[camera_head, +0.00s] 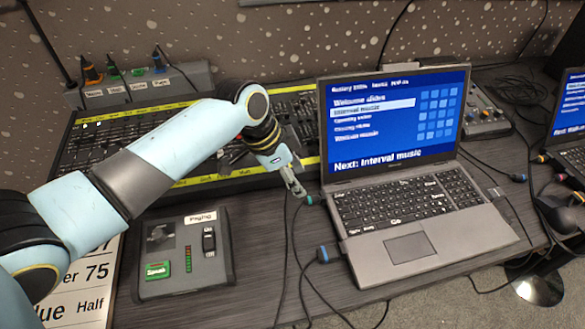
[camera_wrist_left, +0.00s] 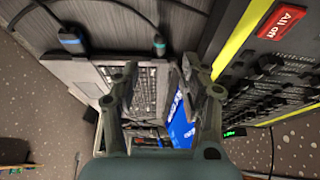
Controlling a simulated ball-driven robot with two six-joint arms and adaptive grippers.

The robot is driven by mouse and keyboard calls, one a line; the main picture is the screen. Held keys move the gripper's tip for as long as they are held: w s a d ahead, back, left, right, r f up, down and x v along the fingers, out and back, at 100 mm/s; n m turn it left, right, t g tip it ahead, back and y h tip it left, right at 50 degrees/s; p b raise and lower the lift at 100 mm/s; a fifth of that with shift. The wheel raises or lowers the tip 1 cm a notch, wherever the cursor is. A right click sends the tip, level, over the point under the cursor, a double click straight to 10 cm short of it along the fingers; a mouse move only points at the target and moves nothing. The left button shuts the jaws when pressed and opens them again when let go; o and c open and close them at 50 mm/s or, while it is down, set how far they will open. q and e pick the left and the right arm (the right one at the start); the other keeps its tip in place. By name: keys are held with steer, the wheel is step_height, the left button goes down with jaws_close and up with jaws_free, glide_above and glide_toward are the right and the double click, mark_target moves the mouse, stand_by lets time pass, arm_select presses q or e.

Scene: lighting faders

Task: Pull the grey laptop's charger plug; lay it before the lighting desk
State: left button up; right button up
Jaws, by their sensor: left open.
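The grey laptop (camera_head: 385,250) stands open right of centre, its screen showing a blue cue list. At its left side are a green-marked plug (camera_head: 309,200) and a blue-marked plug (camera_head: 322,254), each on a dark cable; I cannot tell which is the charger's. They also show in the left wrist view, the blue one (camera_wrist_left: 70,39) and the green one (camera_wrist_left: 158,45). The lighting desk (camera_head: 190,183), with faders and yellow edges, lies behind left. My left gripper (camera_head: 295,188) is open and empty, above the table between desk and laptop, close to the green-marked plug. My right gripper is out of view.
A paging box (camera_head: 185,288) sits in front of the lighting desk, beside a printed sheet (camera_head: 75,290). A socket strip (camera_head: 145,88) with coloured plugs is behind. A small mixer (camera_head: 485,115) and another laptop (camera_head: 570,120) are right. Bare table (camera_head: 262,265) lies between box and laptop, crossed by cables.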

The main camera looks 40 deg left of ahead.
mark_target(307, 198)
arm_select(q)
steer(key=b+x, duration=0.5)
steer(key=x, duration=0.2)
steer(key=shift+f+b, duration=0.1)
steer(key=shift+b, duration=0.3)
steer(key=shift+w+d+f, duration=0.1)
steer(key=shift+w+f, duration=0.05)
steer(key=shift+f, duration=0.2)
jaws_close()
